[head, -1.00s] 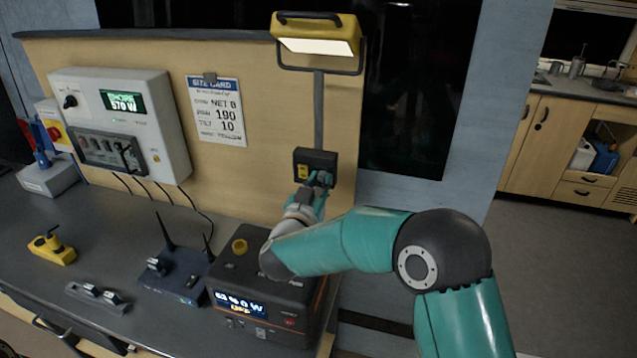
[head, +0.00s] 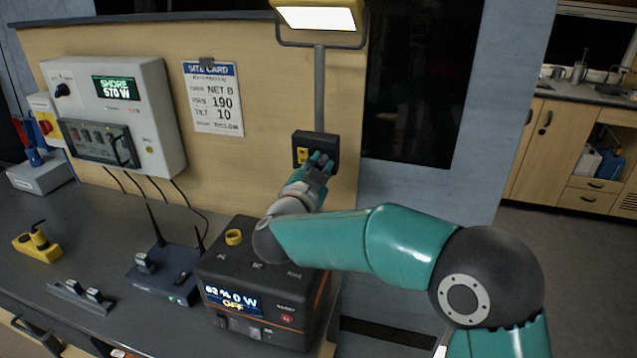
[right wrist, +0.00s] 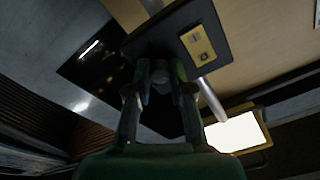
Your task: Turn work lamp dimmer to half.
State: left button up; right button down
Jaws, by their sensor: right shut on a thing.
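The yellow work lamp (head: 316,17) is lit at the top of a grey post on the wooden panel. Its black control box (head: 301,141) with a yellow switch sits at the foot of the post. In the right wrist view the box (right wrist: 221,30) is close and the lamp panel (right wrist: 235,133) glows white. My right gripper (head: 322,160) is at the right part of the box. Its fingers (right wrist: 161,76) are shut on a dark round knob, taken to be the dimmer. The knob's mark is hidden, so its setting cannot be read. My left gripper is not in view.
A black power station (head: 262,285) with a lit display stands on the bench below my right arm. A router (head: 166,270) with antennas, a white shore power box (head: 120,112) and a site card (head: 213,98) are to the left.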

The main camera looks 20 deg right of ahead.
jog(key=m+b, duration=0.5)
jog(key=shift+f+b, duration=0.15)
jog(key=shift+b, duration=0.15)
jog(key=shift+r+m+b, duration=0.2)
jog(key=shift+m+b, duration=0.95)
jog(key=shift+m, duration=0.45)
jog(key=c, duration=1.3)
grip_release()
jog(key=v, duration=1.2)
jog(key=shift+w+f, duration=0.1)
